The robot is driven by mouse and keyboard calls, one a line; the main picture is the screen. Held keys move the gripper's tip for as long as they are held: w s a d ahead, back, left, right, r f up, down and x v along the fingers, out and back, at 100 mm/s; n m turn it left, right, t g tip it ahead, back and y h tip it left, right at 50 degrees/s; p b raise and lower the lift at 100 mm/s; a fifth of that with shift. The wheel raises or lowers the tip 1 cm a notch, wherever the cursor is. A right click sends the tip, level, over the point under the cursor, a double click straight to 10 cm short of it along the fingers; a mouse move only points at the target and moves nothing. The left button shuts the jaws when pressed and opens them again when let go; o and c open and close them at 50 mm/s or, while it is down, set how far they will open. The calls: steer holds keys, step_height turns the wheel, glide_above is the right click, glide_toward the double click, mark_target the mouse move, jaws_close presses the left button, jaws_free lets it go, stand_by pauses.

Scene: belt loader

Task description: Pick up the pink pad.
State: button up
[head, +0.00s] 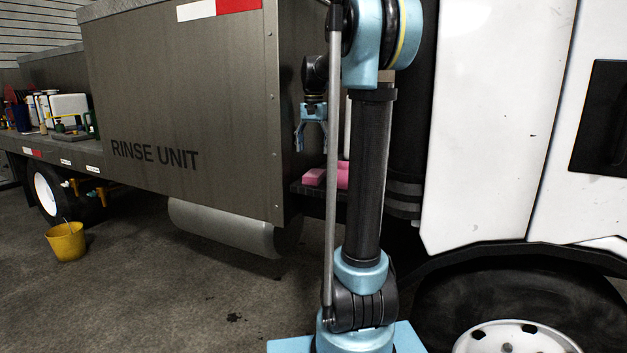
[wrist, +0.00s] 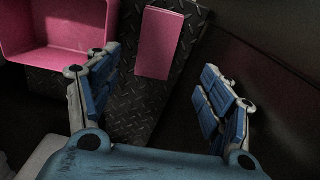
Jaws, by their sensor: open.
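The pink pad (wrist: 160,43) is a flat oblong block lying on a dark diamond-plate step (wrist: 130,108), in the upper middle of the wrist view. My gripper (wrist: 156,88) is open and empty, with its blue-padded fingers spread to either side below the pad in that picture. It is not touching the pad. In the head view my gripper (head: 311,143) hangs fingers down above the step, with a gap to the small pink block (head: 314,177) beneath it, which seems to be the pad.
A pink open bin (wrist: 55,30) sits close left of the pad in the wrist view. The grey rinse unit wall (head: 190,100) stands left of my gripper, and the white cab (head: 490,120) is to the right. A yellow bucket (head: 66,242) is on the floor.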

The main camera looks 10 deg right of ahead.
mark_target(315, 172)
step_height(315, 172, down, 10)
steer(key=shift+d+r, duration=0.1)
steer(key=shift+d, duration=0.05)
stand_by(0.5)
steer(key=c, duration=1.1)
